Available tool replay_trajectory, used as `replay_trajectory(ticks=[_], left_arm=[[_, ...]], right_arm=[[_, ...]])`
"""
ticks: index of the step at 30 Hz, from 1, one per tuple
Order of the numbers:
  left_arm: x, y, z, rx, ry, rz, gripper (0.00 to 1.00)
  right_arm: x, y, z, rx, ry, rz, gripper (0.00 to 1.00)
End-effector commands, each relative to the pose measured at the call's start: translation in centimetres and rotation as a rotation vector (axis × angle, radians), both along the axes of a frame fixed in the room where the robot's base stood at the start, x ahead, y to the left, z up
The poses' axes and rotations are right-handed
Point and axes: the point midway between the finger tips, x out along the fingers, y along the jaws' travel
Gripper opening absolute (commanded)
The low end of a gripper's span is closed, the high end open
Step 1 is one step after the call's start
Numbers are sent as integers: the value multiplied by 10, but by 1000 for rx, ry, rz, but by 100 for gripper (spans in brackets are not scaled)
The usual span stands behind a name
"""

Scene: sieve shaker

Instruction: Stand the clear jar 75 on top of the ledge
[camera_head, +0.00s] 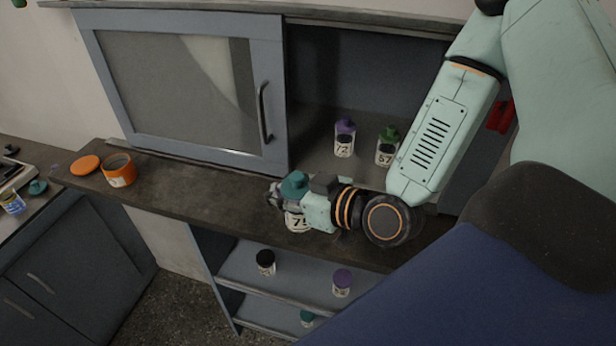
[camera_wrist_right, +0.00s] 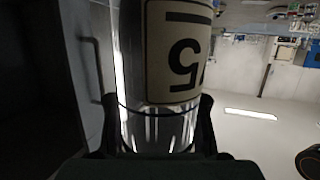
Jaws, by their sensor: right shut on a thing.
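The clear jar 75 (camera_head: 297,219) has a teal lid and a pale label. It is upright in the head view, at the front of the dark ledge (camera_head: 205,193). I cannot tell whether its base touches the ledge. My right gripper (camera_head: 284,198) is shut on the jar from the right side and hides part of it. In the right wrist view the jar (camera_wrist_right: 180,55) stands between the two fingers of the gripper (camera_wrist_right: 158,130), with a 5 upside down on its label. My left gripper is not in view.
An orange pot (camera_head: 117,172) and its orange lid (camera_head: 85,165) are on the ledge's left end. A cabinet with a sliding glass door (camera_head: 180,85) stands behind. Jars 72 (camera_head: 344,141) and 57 (camera_head: 386,150) are inside it. A lower shelf (camera_head: 300,273) holds several jars.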

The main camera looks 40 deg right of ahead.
Motion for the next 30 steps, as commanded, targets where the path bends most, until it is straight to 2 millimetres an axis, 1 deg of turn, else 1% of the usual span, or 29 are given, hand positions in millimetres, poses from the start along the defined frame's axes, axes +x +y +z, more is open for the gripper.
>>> replay_trajectory(ticks=[1,4,10,15,24,30], left_arm=[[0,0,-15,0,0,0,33],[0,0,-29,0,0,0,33],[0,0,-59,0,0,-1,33],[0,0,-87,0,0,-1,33],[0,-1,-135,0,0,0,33],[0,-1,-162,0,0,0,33]], right_arm=[[-4,10,-14,-4,3,34,0],[-8,21,-26,0,5,70,0],[-14,33,-54,0,7,112,0],[-18,38,-82,2,8,131,0],[-20,42,-130,2,9,144,0],[-21,42,-157,2,9,146,0]])
